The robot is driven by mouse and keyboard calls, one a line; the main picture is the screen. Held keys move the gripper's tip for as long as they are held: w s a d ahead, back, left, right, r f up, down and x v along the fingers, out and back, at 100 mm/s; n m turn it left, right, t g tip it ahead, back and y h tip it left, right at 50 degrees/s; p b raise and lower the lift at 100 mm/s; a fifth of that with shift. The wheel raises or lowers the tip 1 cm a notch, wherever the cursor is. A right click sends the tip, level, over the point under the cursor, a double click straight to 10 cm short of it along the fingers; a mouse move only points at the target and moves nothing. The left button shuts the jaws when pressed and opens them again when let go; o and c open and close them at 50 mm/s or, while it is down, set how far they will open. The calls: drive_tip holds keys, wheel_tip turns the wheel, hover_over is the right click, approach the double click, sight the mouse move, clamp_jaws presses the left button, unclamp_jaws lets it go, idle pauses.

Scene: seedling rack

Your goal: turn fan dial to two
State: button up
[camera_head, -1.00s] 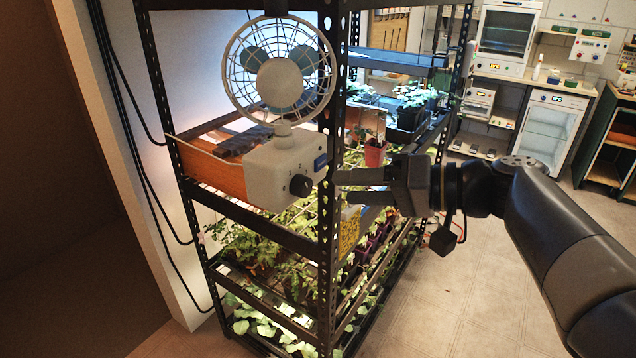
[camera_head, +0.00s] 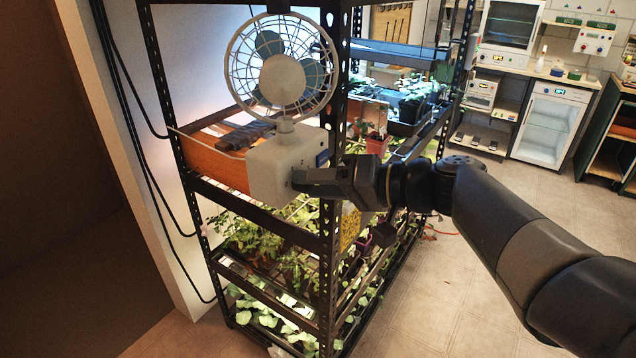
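The white fan (camera_head: 282,80) stands on a pale box-shaped base (camera_head: 270,165) clipped at the rack's front corner. The dial on the base's front face is hidden behind my gripper, so its setting cannot be read. My gripper (camera_head: 300,182) reaches in from the right, past the rack's front post, with its fingertips at the place of the dial. The fingers overlap in this view. I cannot tell whether they touch or grip the dial.
The black perforated rack post (camera_head: 330,240) stands right beside my gripper. Seedlings fill the shelves, with a reddish pot (camera_head: 377,143) behind my gripper. A yellow card (camera_head: 350,228) hangs below it. Open floor (camera_head: 470,280) lies to the right.

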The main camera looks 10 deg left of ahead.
drive_tip(key=c, duration=0.7)
drive_tip(key=m+y+b, duration=0.1)
drive_tip(key=m, duration=0.3)
drive_tip(key=m+g+y+b, duration=0.1)
drive_tip(key=m+y+b, duration=0.1)
drive_tip(key=m, duration=0.2)
drive_tip(key=shift+w+d+f, duration=0.1)
drive_tip(key=shift+f, duration=0.1)
drive_tip(key=shift+m, duration=0.3)
idle(0.4)
drive_tip(key=o, duration=1)
